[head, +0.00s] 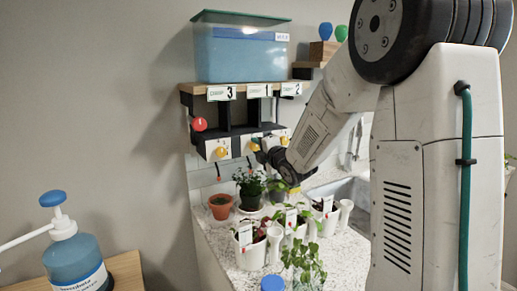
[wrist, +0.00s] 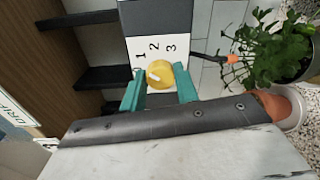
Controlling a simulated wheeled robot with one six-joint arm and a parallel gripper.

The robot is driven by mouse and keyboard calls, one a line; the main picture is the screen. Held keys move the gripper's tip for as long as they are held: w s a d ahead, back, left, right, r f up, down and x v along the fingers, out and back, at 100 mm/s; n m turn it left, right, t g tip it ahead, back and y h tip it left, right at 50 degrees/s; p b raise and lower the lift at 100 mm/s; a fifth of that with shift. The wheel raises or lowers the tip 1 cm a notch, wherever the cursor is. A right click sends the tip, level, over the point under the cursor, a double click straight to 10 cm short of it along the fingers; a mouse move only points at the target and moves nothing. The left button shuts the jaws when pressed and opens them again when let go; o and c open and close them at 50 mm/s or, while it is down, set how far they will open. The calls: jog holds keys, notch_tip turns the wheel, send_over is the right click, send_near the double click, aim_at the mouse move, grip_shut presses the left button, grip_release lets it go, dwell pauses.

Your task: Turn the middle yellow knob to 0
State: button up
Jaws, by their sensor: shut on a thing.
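The middle yellow knob (wrist: 160,72) is round, with a short white mark, on a white plate (wrist: 169,20) numbered 1, 2 and 3. A further digit at the plate's left is partly hidden by a finger. The white mark lies on the knob's left side, toward that hidden digit. My gripper (wrist: 159,88) has teal fingers, one on each side of the knob, shut on it. In the head view the middle yellow knob (head: 254,146) sits at my gripper (head: 262,149), between the left yellow knob (head: 221,152) and the right yellow knob (head: 284,141).
A red knob (head: 199,124) is up left. A blue bin (head: 240,58) stands on the shelf above. Potted plants (head: 250,186) stand below my gripper on the speckled counter (head: 222,243). A leafy plant (wrist: 275,55) is close on the right in the wrist view. A pump bottle (head: 75,258) stands front left.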

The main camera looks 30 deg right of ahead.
jog(key=n, duration=0.6)
jog(key=shift+f+n, duration=0.1)
jog(key=shift+n, duration=0.3)
dwell(0.3)
jog(key=o, duration=1)
jog(key=shift+c, duration=0.2)
jog(key=shift+s, duration=0.1)
jog(key=s, duration=0.7)
jog(key=shift+s+a+r, duration=0.15)
jog(key=shift+s+r, duration=0.05)
jog(key=shift+s, duration=0.15)
